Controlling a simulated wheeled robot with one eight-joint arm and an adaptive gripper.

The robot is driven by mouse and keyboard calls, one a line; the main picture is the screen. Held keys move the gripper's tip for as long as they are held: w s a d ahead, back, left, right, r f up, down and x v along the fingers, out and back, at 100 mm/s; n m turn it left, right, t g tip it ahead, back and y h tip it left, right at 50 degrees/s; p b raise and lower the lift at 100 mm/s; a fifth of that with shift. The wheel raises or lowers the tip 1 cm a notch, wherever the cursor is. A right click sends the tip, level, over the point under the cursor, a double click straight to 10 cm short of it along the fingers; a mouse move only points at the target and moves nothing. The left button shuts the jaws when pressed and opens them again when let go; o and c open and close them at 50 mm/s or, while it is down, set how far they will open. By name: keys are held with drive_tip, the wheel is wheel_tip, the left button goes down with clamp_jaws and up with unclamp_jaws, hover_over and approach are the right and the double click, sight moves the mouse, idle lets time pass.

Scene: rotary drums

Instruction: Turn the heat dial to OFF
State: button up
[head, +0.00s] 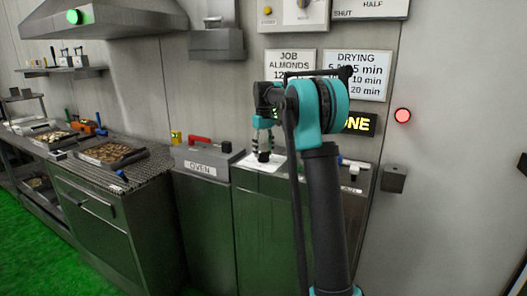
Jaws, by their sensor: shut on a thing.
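My gripper (264,150) points down over a white panel (250,165) on the metal cabinet right of the oven box. It is shut on a small dark knob at that panel, most likely the heat dial. The fingers and my arm hide most of the knob. Its pointer and any OFF mark cannot be read from here.
The oven box (200,159) with a red handle (199,140) stands just left. Trays of food (111,153) lie on the left counter.

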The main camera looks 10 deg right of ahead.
drive_tip(key=n, duration=0.4)
drive_tip(key=shift+n, duration=0.4)
idle(0.4)
drive_tip(key=o, duration=1.1)
drive_tip(key=shift+o, duration=0.2)
drive_tip(key=shift+r, duration=0.1)
wheel_tip(320, 180, up, 12)
